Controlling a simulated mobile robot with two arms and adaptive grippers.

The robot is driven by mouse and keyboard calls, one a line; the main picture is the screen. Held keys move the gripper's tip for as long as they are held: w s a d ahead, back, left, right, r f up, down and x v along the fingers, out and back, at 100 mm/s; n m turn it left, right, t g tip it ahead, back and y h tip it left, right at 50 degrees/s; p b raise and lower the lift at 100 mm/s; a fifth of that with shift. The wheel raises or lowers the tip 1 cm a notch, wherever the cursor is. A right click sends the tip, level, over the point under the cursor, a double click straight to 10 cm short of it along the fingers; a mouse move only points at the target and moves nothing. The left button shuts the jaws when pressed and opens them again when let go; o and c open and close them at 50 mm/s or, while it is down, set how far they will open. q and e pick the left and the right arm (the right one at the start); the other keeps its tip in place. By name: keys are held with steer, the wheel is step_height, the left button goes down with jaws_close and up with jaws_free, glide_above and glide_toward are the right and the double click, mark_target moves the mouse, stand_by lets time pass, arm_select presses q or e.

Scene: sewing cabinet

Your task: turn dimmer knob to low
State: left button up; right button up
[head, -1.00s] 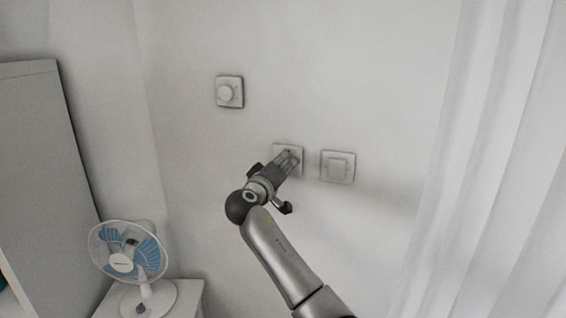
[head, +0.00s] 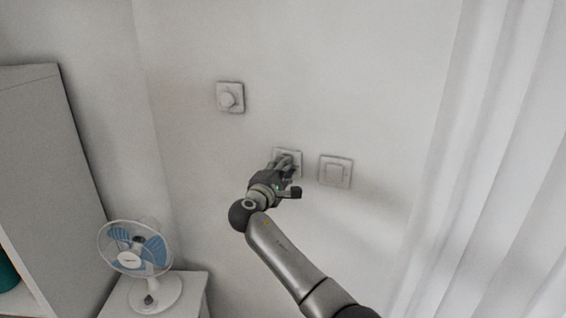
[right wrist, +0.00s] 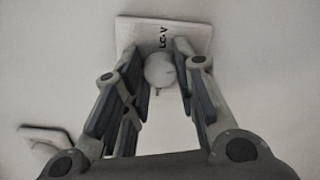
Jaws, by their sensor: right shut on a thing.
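The dimmer knob is a round white knob (right wrist: 160,70) on a square white wall plate (right wrist: 195,30) with dark lettering, seen in the right wrist view. In the head view its plate (head: 292,155) is the middle one, mostly hidden by my right gripper (head: 287,160). In the right wrist view my right gripper (right wrist: 162,75) has one finger on each side of the knob and is shut on it. The knob's setting is hard to read. My left gripper is not in view.
A second knob plate (head: 230,97) is higher up on the left. A flat switch plate (head: 335,171) is close on the right. A fan (head: 135,262) stands on a small white stand at lower left, beside a grey cabinet (head: 45,150). White curtains (head: 490,170) hang at right.

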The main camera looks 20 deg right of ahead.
steer(key=shift+a+n+p, duration=0.1)
steer(key=shift+n+p, duration=5.2)
steer(key=shift+n, duration=1.8)
steer(key=shift+f, duration=0.1)
steer(key=o, duration=0.9)
steer(key=shift+o, duration=0.7)
